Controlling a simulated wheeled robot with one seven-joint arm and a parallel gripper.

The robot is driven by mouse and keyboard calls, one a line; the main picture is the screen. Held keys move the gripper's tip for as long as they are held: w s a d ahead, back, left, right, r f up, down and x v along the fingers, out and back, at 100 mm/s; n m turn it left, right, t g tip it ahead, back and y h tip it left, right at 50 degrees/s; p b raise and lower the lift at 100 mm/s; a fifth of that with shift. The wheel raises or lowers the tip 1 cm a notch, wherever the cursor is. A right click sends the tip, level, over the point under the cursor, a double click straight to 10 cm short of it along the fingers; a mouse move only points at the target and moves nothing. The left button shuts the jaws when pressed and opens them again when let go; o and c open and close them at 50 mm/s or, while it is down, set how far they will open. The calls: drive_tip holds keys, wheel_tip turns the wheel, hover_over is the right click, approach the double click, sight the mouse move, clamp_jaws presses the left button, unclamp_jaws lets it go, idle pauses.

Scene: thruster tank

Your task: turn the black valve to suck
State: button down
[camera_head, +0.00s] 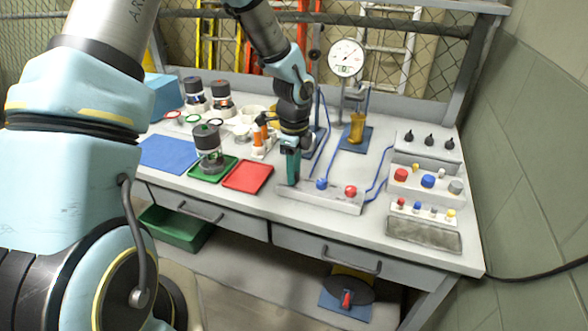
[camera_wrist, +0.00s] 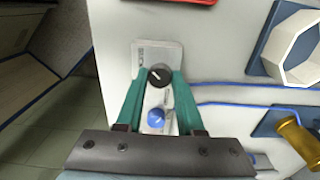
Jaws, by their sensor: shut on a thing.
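The black valve (camera_wrist: 160,76) is a round black knob with a white pointer line, on a pale valve panel (camera_wrist: 143,52). In the wrist view the pointer slants up toward the right. My gripper (camera_wrist: 159,79) has its two teal fingers on either side of this knob and is shut on it. In the head view my gripper (camera_head: 292,180) points down at the left end of the valve panel (camera_head: 335,205) and hides the black knob. Small lettering on the panel is too blurred to read.
A blue knob (camera_head: 321,183) and a red knob (camera_head: 351,191) sit on the same panel to the right. A red tray (camera_head: 248,177) lies close on the left. A switch box (camera_head: 428,182) stands further right. Blue tubing (camera_head: 377,183) runs between them.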

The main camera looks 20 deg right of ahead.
idle(0.3)
drive_tip(key=c, duration=0.5)
unclamp_jaws()
wheel_tip(320, 180, up, 11)
drive_tip(key=shift+f+b, duration=0.1)
drive_tip(key=shift+b, duration=0.95)
